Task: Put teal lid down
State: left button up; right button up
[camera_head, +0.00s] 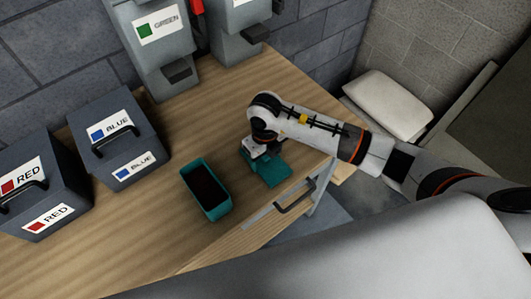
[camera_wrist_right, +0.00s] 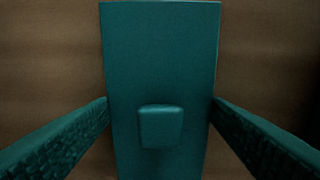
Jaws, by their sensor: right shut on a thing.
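The teal lid (camera_head: 270,172) is a flat rectangular plate at the table's front right, to the right of an open teal box (camera_head: 225,186) with a dark inside. My right gripper (camera_head: 258,156) is over the lid, pointing down. In the right wrist view the lid (camera_wrist_right: 160,60) has a small square knob (camera_wrist_right: 160,127). My left gripper is not in view.
The wooden table (camera_head: 150,215) has bins labelled BLUE (camera_head: 150,148) and RED (camera_head: 75,190) at the left. A grey GREEN dispenser (camera_head: 150,70) stands at the back. A drawer handle (camera_head: 295,200) is at the front edge. Bare wood lies around the box.

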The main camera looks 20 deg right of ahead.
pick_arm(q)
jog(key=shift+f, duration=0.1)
pick_arm(e)
jog(key=shift+f, duration=0.1)
jog(key=o, duration=0.5)
jog(key=shift+f, duration=0.1)
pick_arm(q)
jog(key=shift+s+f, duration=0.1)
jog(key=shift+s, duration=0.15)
pick_arm(e)
jog(key=o, duration=0.4)
jog(key=shift+o, duration=0.2)
jog(key=shift+r, duration=0.35)
pick_arm(q)
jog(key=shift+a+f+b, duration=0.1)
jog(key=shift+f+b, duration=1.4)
jog(key=shift+b, duration=0.15)
pick_arm(e)
notch_tip(320, 180, up, 12)
jog(key=shift+f, duration=0.15)
